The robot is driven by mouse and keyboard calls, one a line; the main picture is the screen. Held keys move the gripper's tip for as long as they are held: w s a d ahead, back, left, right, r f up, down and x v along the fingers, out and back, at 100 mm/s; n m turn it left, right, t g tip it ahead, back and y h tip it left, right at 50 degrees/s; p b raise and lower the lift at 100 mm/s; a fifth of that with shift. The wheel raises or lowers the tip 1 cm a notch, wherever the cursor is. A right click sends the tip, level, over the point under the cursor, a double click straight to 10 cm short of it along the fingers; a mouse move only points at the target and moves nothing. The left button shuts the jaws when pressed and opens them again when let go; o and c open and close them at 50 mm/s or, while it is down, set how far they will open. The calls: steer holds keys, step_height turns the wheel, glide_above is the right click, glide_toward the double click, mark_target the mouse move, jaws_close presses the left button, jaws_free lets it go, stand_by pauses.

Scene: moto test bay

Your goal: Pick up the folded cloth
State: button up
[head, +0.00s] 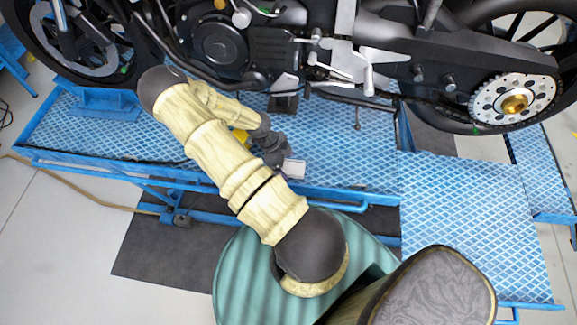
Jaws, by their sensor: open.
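My gripper (279,157) is above the blue patterned lift platform, in front of the motorcycle's engine. Its fingers are small and partly hidden by the dark wrist; it is open, and I see nothing held in it. A small yellow patch (240,136) shows on the platform between my arm links, left of the gripper. It may be the folded cloth, but most of it is hidden by my arm and I cannot tell for sure. A small pale grey block (295,169) shows right at the gripper's end; I cannot tell whether it is part of the gripper.
A black motorcycle (220,42) stands along the back of the blue lift platform (340,150), with its foot levers (368,70) sticking out toward me. A blue rail (330,196) edges the platform's near side. A dark mat (165,250) lies on the pale floor. The right platform section (465,195) is clear.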

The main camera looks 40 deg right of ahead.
steer(key=shift+s+d+f, duration=0.15)
steer(key=shift+f, duration=0.35)
steer(key=c, duration=1.1)
